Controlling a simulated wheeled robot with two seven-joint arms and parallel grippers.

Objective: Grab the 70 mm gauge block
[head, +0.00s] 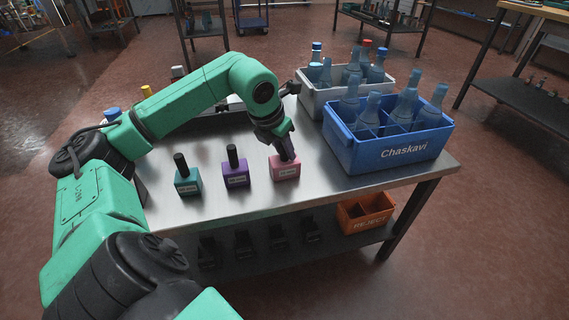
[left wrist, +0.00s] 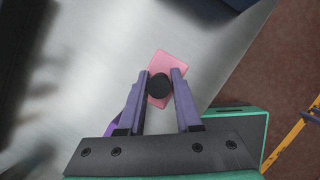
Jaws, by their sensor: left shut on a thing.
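Three gauge blocks with upright black knobs stand in a row on the metal table: a teal one (head: 188,182), a purple one (head: 235,174) and a pink one (head: 285,168). Each has a white label on its front, too small for me to read surely. My left gripper (head: 284,149) is over the pink block, shut on its knob. In the left wrist view the round black knob (left wrist: 159,86) sits between the fingers (left wrist: 161,75), with the pink block (left wrist: 163,59) below. The pink block appears to rest on the table. My right gripper is not in view.
A blue crate (head: 386,155) marked Chaskavi, holding several bottles, stands right of the pink block. A grey crate (head: 313,103) with bottles is behind it. An orange REJECT bin (head: 366,222) is on the lower shelf. The tabletop around the blocks is clear.

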